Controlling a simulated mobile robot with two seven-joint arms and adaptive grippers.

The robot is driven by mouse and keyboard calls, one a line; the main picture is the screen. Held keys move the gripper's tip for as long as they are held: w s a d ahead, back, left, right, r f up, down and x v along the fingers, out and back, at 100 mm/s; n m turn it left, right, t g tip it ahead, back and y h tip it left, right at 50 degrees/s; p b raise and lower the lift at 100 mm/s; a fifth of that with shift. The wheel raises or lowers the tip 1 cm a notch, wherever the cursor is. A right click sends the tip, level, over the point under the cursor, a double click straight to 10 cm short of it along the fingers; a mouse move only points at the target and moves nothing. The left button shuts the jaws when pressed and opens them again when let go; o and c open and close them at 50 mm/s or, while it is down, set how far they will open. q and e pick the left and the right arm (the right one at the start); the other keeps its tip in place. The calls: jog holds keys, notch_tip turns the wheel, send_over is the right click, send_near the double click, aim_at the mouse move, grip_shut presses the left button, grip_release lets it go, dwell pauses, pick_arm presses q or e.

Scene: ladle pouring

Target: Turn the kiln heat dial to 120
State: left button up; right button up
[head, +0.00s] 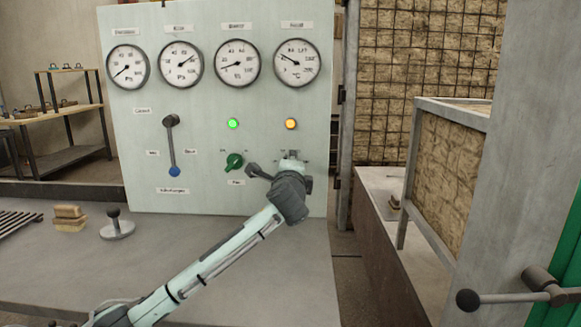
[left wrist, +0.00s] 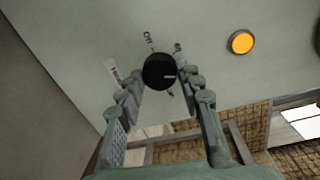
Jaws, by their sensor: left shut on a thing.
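My left gripper (left wrist: 160,76) is shut on the knob, one finger on each side. In the head view the left gripper (head: 291,163) is against the panel's lower right, below the orange lamp (head: 291,124), and hides the knob. My right gripper is not in view.
The panel (head: 205,100) carries several round gauges, a green lamp (head: 232,123), a green knob (head: 234,161) and a lever with a blue end (head: 174,171). A grey bench (head: 230,285) lies in front. A wire-caged wall (head: 425,50) and a metal-framed box (head: 440,165) stand right.

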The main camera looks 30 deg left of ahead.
pick_arm(q)
jog(key=shift+m, duration=0.8)
jog(key=shift+f, duration=0.1)
jog(key=o, duration=1.2)
jog(key=shift+c, duration=0.2)
jog(key=v, duration=1.2)
jog(key=shift+d, duration=0.1)
